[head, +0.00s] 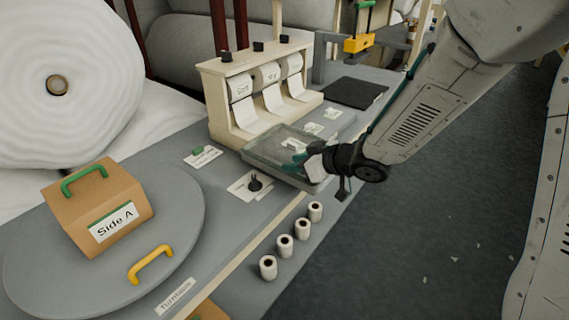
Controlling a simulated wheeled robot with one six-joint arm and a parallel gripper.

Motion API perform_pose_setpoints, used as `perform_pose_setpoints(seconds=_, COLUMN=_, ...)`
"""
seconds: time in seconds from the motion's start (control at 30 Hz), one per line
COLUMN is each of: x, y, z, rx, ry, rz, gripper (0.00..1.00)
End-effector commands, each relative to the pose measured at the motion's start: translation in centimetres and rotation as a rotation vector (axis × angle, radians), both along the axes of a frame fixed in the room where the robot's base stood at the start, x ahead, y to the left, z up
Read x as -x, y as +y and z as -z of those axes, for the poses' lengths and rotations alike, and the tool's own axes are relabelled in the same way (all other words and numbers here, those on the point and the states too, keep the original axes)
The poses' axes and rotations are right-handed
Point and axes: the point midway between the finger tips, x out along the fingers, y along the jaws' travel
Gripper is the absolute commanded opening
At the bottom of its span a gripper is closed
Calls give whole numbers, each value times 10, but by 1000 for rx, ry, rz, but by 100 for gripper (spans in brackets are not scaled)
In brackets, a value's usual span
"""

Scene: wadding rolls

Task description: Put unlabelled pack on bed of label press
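My gripper (306,161) is at the right end of a shallow translucent tray (262,152). Its fingers are small and dark here, and I cannot tell whether they are open or shut on something. Something small and white shows by the fingertips; I cannot make out what it is. A press-like stand with a yellow head (358,43) and green handle is at the back, with a flat black plate (355,93) in front of it. The plate looks bare. I cannot pick out a pack that is clearly unlabelled.
A brown box (98,205) labelled "Side A" stands on a grey turntable (60,270) at the left. A cream dispenser (222,100) with label rolls stands behind the tray. Several small white rolls (285,245) line the bench's front edge. A large wadding roll (110,60) fills the back left.

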Motion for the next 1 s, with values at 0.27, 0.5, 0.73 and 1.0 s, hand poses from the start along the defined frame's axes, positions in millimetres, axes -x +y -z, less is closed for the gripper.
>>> perform_pose_setpoints(seconds=0.27, x=28, y=-37, z=-26, rx=-1, ry=-2, rz=2, gripper=32)
perform_pose_setpoints(seconds=0.5, x=36, y=-46, z=-33, rx=-1, ry=0, rz=0, gripper=32)
perform_pose_setpoints(seconds=0.73, x=32, y=-56, z=-39, rx=29, ry=-14, rz=43, gripper=32)
perform_pose_setpoints(seconds=1.0, x=31, y=-172, z=-93, rx=313, ry=3, rz=530, gripper=32)
